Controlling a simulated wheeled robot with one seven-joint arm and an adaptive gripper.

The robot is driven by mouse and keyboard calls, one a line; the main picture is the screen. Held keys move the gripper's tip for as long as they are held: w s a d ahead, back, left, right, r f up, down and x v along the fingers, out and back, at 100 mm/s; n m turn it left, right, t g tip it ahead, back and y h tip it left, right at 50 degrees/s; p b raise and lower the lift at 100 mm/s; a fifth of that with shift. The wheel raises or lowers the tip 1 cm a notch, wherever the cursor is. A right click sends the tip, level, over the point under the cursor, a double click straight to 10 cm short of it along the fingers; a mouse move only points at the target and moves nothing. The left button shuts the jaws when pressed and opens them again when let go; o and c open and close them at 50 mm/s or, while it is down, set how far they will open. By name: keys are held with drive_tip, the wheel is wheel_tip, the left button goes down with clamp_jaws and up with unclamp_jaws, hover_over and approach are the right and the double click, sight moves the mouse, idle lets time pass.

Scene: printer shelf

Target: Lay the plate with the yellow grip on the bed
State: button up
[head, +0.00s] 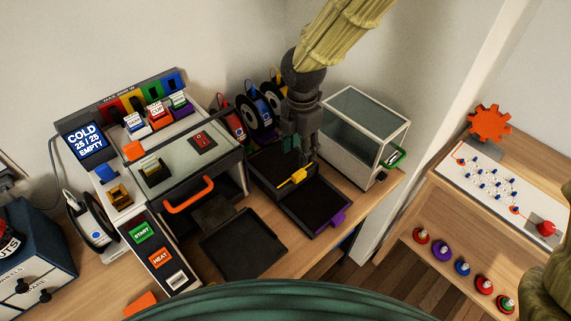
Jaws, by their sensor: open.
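The plate with the yellow grip (292,177) lies in a dark tray or holder to the right of the printer, its yellow grip pointing to the front. Part of the dark plate is hidden behind my gripper. My gripper (300,158) is open and empty, pointing down just above and behind the yellow grip. I cannot tell whether it touches the plate. A second dark plate with a purple grip (338,217) lies in front of it. The bed (243,246) is a bare dark square in front of the printer.
The printer (190,160) has an orange-handled lid (188,196). A glass-sided box (362,130) stands close to the right of my gripper. Several filament spools (257,108) stand behind. A white board with pegs (500,185) is on a separate shelf at right.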

drive_tip(key=f, duration=0.1)
drive_tip(key=p, duration=0.1)
hover_over(298, 174)
wheel_tip(298, 174, down, 5)
drive_tip(key=shift+s+r, duration=0.1)
drive_tip(key=shift+s, duration=0.05)
drive_tip(key=shift+s+d+f, duration=0.1)
drive_tip(key=shift+f, duration=0.35)
drive_tip(key=f, duration=0.1)
drive_tip(key=f+p, duration=0.2)
drive_tip(key=shift+w+f, duration=0.25)
drive_tip(key=shift+w, duration=0.05)
drive_tip(key=shift+f, duration=0.65)
clamp_jaws()
